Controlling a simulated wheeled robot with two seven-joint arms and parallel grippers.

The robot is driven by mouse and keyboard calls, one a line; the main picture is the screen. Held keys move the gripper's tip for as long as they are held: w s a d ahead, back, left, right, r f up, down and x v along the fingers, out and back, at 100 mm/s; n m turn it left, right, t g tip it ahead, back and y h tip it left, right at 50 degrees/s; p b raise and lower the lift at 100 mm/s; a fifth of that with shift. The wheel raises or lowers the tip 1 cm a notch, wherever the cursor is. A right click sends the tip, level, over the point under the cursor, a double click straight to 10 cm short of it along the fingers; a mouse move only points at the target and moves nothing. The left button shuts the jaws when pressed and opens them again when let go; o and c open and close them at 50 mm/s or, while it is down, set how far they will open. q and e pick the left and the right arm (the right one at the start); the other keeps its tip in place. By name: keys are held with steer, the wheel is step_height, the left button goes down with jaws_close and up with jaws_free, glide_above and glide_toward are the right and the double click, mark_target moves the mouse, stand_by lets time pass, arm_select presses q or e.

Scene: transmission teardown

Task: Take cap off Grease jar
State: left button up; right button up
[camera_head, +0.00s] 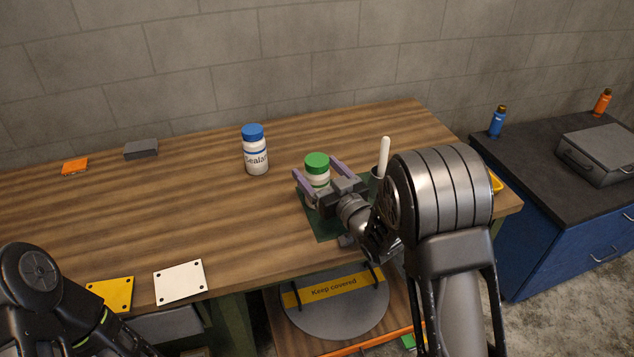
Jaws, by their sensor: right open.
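A white jar with a green cap (317,162) stands upright on a dark green mat (322,229) on the wooden table; its label is mostly hidden, so I cannot read it. My right gripper (320,172) is open, with one finger on each side of this jar just below the cap. I cannot tell whether the fingers touch it. A second white jar with a blue cap (253,131) and a label reading "Seala..." stands upright to the left, behind. My left arm shows at the lower left, but its gripper is out of view.
A white stick (383,157) stands in a dark holder right of the green-capped jar. A yellow plate (111,294) and a white plate (180,282) lie at the front left. An orange block (75,166) and a grey block (141,149) lie at the back left. The table's middle left is clear.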

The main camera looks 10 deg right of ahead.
steer(key=x, duration=0.3)
steer(key=shift+w+a+r, duration=0.1)
steer(key=shift+w, duration=0.3)
steer(key=shift+c, duration=0.3)
jaws_close()
stand_by(0.6)
steer(key=shift+r, duration=0.1)
step_height(320, 180, up, 10)
stand_by(0.5)
stand_by(0.4)
